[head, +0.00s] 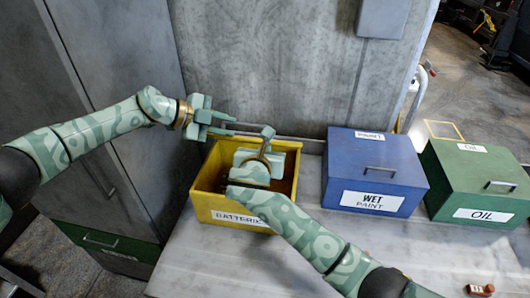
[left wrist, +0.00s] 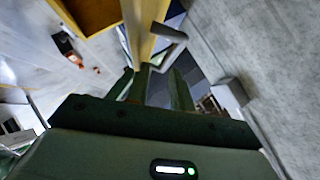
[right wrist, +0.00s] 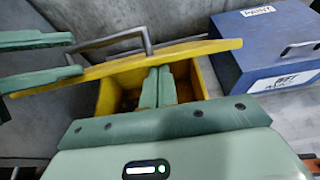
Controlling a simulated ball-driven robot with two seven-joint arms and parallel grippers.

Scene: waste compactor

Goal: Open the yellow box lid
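The yellow box (head: 203,203), labelled BATTERIES, stands on the grey bench, with its inside visible. Its yellow lid (right wrist: 205,50) is raised and seen nearly edge-on in the right wrist view, with a grey handle (right wrist: 147,40) on its far side. The lid (left wrist: 140,35) and handle (left wrist: 172,42) also show in the left wrist view. My right gripper (head: 266,136) is over the box opening; its fingers (right wrist: 159,70) are together, close to the lid's inner side. My left gripper (head: 230,124) is at the lid's left end, fingers apart; contact is unclear.
A blue WET PAINT box (head: 375,165) stands right of the yellow box, and a green OIL box (head: 475,180) farther right. A grey cabinet (head: 90,80) rises at the left and a grey wall (head: 265,60) behind. The bench front (head: 300,275) is mostly clear.

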